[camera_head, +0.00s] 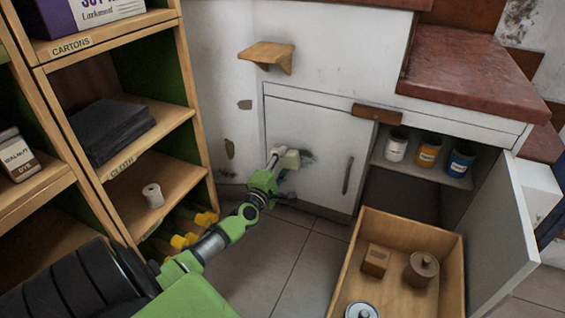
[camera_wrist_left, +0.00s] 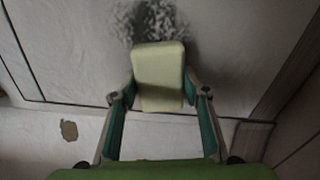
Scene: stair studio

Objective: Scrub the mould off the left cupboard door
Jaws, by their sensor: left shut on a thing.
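The left cupboard door (camera_head: 310,133) is white and closed, with a dark vertical handle (camera_head: 347,175) on its right side. A dark speckled mould patch (camera_wrist_left: 150,20) is on the door. In the head view only a small grey part of it (camera_head: 306,157) shows beside my gripper. My left gripper (camera_head: 276,165) is shut on a pale yellow-green sponge (camera_wrist_left: 159,77), which also shows in the head view (camera_head: 290,159). The sponge is at the door, over the lower part of the mould; I cannot tell whether it touches. My right gripper is not in view.
A wooden shelf unit (camera_head: 195,120) stands close on the left. An open drawer (camera_head: 340,285) with a box and a lidded pot juts out at lower right. An open right door (camera_head: 510,240) stands beyond it. A small wooden bracket shelf (camera_head: 266,52) is above the door.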

